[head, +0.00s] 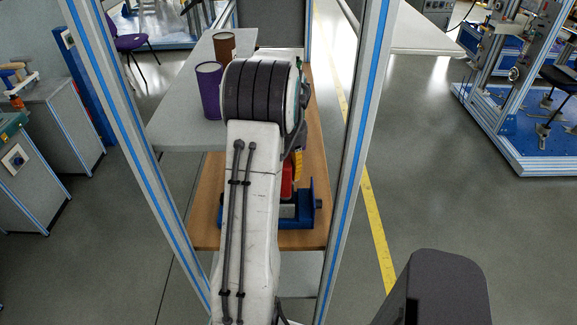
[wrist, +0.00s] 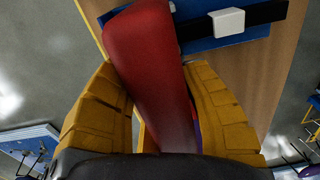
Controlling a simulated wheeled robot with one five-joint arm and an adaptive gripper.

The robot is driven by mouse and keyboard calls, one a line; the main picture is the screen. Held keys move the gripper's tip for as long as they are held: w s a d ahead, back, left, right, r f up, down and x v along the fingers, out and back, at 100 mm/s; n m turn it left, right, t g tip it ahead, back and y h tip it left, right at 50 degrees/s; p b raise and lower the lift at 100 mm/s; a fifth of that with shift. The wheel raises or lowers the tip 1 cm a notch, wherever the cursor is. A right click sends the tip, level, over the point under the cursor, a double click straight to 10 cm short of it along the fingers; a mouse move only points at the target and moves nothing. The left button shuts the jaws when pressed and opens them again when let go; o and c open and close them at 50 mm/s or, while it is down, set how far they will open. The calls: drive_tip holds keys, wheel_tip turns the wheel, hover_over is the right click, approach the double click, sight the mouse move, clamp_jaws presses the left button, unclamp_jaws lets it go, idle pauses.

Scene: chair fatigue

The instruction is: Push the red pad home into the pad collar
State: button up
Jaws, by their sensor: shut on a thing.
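The red pad (wrist: 145,50) is long and rounded at its far end. In the wrist view it lies between the two yellow fingers of my gripper (wrist: 155,80), which is shut on it. In the head view a small part of the red pad (head: 287,180) shows beside a yellow finger of my gripper (head: 297,165), above a blue fixture (head: 296,213).
The fixture stands on a wooden board (head: 205,215). A grey table (head: 180,128) behind bears a purple cup (head: 209,90) and a brown cup (head: 224,46). Aluminium posts (head: 357,140) with blue strips stand either side.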

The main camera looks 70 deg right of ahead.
drive_tip(key=shift+d+f+b, duration=0.1)
drive_tip(key=shift+f+b, duration=0.3)
drive_tip(key=shift+f, duration=0.1)
drive_tip(key=o, duration=1.2)
drive_tip(key=shift+o, duration=0.2)
wheel_tip(320, 180, up, 12)
drive_tip(key=shift+r, duration=0.1)
idle(0.5)
